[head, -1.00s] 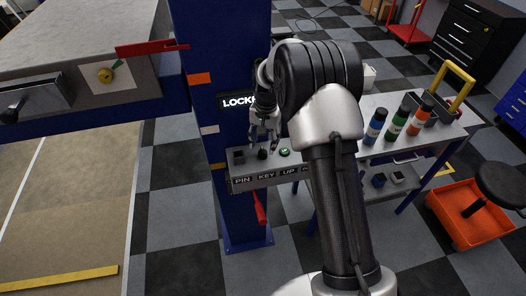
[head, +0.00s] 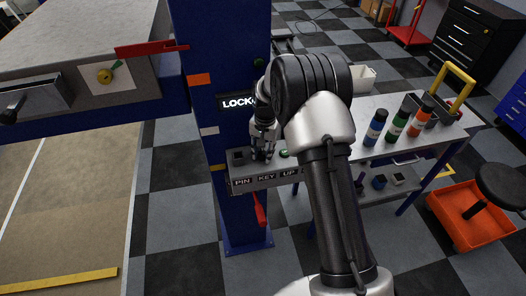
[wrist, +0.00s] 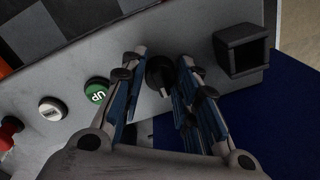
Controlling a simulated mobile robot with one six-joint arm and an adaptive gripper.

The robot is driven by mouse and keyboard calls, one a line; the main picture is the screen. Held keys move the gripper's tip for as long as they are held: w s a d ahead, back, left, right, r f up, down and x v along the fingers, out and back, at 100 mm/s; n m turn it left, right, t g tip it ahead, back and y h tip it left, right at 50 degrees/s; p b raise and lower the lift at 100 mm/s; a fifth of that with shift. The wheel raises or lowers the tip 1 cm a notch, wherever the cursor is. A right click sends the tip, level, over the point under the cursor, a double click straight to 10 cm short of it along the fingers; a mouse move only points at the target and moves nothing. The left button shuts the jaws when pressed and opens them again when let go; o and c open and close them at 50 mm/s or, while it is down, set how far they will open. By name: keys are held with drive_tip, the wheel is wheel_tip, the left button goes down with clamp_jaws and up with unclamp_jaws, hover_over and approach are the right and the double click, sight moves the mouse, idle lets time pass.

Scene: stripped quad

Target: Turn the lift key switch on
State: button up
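The key switch (wrist: 160,73) is a round dark knob on the grey control panel (wrist: 215,85) in the wrist view. My gripper (wrist: 158,60) is open, one finger on each side of the knob, with a gap visible on the left. On the right the finger is close to it, and I cannot tell whether it touches. In the head view my gripper (head: 263,154) is down at the panel (head: 236,186) above the KEY label (head: 266,178) and hides the key switch.
A green UP button (wrist: 96,92), a white button (wrist: 52,109) and a red knob (wrist: 8,130) sit left of the key. A dark square PIN socket (wrist: 241,50) is close on the right. The blue post (head: 212,60) with its LOCKED sign (head: 238,103) stands behind.

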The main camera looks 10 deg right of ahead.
drive_tip(key=c, duration=0.5)
drive_tip(key=shift+m, duration=0.3)
drive_tip(key=m, duration=1.1)
drive_tip(key=shift+m, duration=0.3)
idle(0.4)
drive_tip(key=o, duration=1)
drive_tip(key=shift+r, duration=0.1)
